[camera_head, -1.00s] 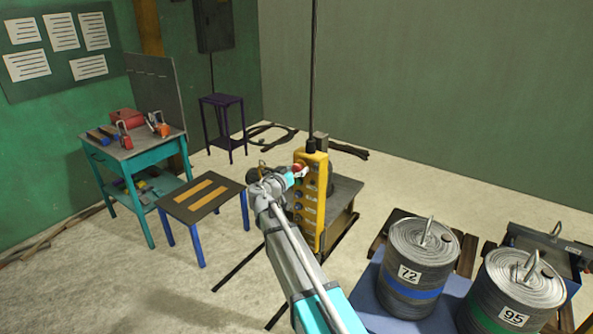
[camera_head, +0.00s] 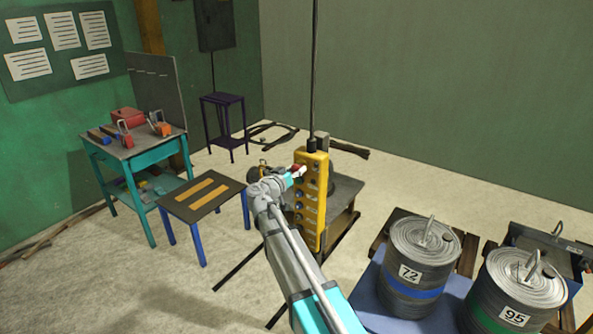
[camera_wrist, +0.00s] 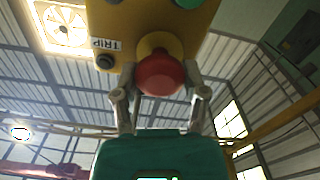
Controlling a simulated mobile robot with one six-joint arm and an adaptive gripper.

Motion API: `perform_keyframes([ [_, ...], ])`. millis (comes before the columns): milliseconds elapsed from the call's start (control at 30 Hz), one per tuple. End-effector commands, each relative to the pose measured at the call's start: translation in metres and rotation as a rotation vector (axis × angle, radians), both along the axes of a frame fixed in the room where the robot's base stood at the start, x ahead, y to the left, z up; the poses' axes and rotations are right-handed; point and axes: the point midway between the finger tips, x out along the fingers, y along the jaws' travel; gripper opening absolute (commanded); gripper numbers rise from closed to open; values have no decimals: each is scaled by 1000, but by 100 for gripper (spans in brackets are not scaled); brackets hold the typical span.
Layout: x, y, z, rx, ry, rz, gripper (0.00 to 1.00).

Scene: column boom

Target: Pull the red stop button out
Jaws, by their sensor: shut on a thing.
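The yellow control box (camera_head: 313,205) hangs upright from a black cable in the middle of the head view, with a column of buttons on its face. The red stop button (camera_wrist: 160,76) sits on the box beside a white "TRIP" label in the wrist view. My gripper (camera_wrist: 160,98) has a finger on each side of the red button and is shut on it. In the head view my gripper (camera_head: 298,171) is at the upper part of the box and mostly hides the button. I cannot tell how far the button stands out.
Two grey drums (camera_head: 418,262) marked 72 and 95 stand at the lower right. A low table (camera_head: 203,196) and a teal workbench (camera_head: 120,150) with padlocks stand on the left. A dark-topped stand (camera_head: 345,192) is behind the box.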

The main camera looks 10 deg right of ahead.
Motion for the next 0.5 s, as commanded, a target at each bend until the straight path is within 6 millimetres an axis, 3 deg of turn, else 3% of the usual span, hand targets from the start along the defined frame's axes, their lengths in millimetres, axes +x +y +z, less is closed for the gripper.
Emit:
perform_keyframes([
  [33,-2,1,-1,4,2,0,60],
  [200,-2,1,-1,4,1,0,92],
  [500,-1,1,-1,2,1,0,92],
])
